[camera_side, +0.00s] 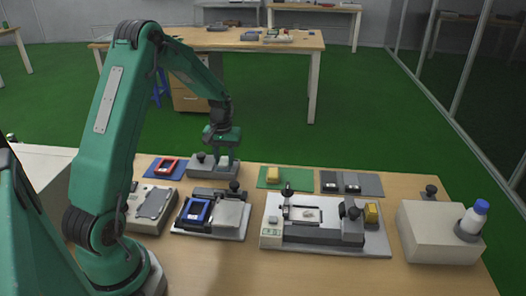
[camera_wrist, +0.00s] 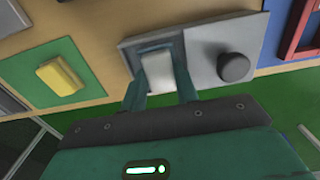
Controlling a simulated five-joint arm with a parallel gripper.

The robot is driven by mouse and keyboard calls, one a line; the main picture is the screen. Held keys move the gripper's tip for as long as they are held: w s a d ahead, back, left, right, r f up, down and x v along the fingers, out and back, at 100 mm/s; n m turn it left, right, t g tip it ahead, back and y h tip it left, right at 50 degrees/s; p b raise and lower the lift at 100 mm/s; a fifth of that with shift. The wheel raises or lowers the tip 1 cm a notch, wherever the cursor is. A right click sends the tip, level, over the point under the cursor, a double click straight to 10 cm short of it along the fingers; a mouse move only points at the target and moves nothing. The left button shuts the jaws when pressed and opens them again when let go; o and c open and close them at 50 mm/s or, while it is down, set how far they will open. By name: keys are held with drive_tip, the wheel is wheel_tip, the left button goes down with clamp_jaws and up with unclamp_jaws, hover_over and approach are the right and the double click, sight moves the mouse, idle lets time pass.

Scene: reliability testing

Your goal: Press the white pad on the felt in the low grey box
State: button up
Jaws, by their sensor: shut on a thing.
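My gripper (camera_side: 223,148) is above the low grey box (camera_side: 205,170) at the back left of the table, pointing down. In the wrist view my gripper (camera_wrist: 160,78) is shut on the white pad (camera_wrist: 158,68), with one green finger on each side of it. The pad also shows as a small pale block in the side view (camera_side: 224,160). It is over the dark felt opening (camera_wrist: 150,44) of the grey box (camera_wrist: 203,62). I cannot tell whether the pad touches the felt. A round dark knob (camera_wrist: 233,67) stands on the box beside the opening.
A yellow block (camera_side: 273,174) lies on a green mat right of the box. A red frame (camera_side: 165,166) on a blue mat is to its left. A fixture with a blue frame (camera_side: 196,211) and a larger one (camera_side: 325,238) stand in front. Bare table shows along the front edge.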

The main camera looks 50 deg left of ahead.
sight(225, 161)
idle(0.4)
drive_tip(key=shift+r, duration=3.45)
drive_tip(key=shift+d, duration=0.15)
drive_tip(key=d+r+m, duration=0.4)
drive_tip(key=d, duration=0.7)
drive_tip(key=d+r+m, duration=0.5)
drive_tip(key=d, duration=0.7)
